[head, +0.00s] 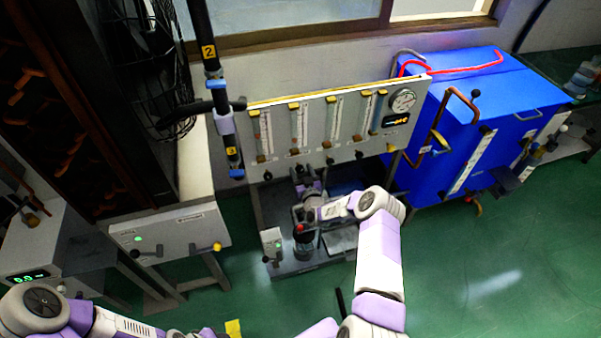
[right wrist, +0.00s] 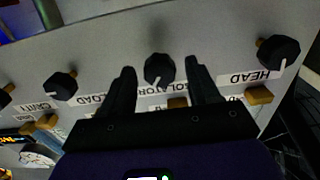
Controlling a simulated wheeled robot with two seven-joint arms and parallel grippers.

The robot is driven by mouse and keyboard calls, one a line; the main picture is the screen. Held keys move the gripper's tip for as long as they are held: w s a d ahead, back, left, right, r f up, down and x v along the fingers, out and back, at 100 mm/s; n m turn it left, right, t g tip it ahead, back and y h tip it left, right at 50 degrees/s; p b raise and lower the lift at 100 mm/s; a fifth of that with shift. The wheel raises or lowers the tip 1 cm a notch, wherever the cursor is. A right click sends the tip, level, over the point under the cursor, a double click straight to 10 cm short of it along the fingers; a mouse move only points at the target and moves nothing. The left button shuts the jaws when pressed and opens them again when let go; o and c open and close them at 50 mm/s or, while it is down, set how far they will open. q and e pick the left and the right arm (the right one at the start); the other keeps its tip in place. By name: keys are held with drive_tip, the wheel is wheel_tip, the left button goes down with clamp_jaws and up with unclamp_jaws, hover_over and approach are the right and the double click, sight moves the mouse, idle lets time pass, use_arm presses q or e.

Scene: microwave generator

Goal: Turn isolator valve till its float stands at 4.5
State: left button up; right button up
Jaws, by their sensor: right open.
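The isolator valve is a black round knob (right wrist: 158,68) with a white pointer mark, on the grey panel in the right wrist view. The ISOLATOR label beside it is upside down there and partly covered. My right gripper (right wrist: 161,72) is open, with one finger on each side of the knob; I cannot tell whether they touch it. In the head view the right gripper (head: 308,183) is just below the flow panel (head: 345,140). The isolator's tube (head: 299,125) is second from the left; its float reading is too small to tell. My left gripper is not in view.
The HEAD knob (right wrist: 278,52) and the LOAD knob (right wrist: 60,85) flank the isolator knob. A round gauge (head: 403,100) is at the panel's right end. A blue cabinet (head: 470,120) stands to the right, a grey box (head: 170,235) to the left.

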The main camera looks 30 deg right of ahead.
drive_tip(key=shift+w+d, duration=0.1)
drive_tip(key=shift+w, duration=0.4)
drive_tip(key=c, duration=1)
drive_tip(key=n, duration=0.1)
drive_tip(key=n+b, duration=0.1)
drive_tip(key=n, duration=0.1)
drive_tip(key=shift+a+n, duration=0.2)
drive_tip(key=shift+n, duration=0.1)
drive_tip(key=shift+d+n+b, duration=0.1)
drive_tip(key=shift+n+b, duration=0.25)
drive_tip(key=shift+n, duration=0.65)
drive_tip(key=o, duration=1)
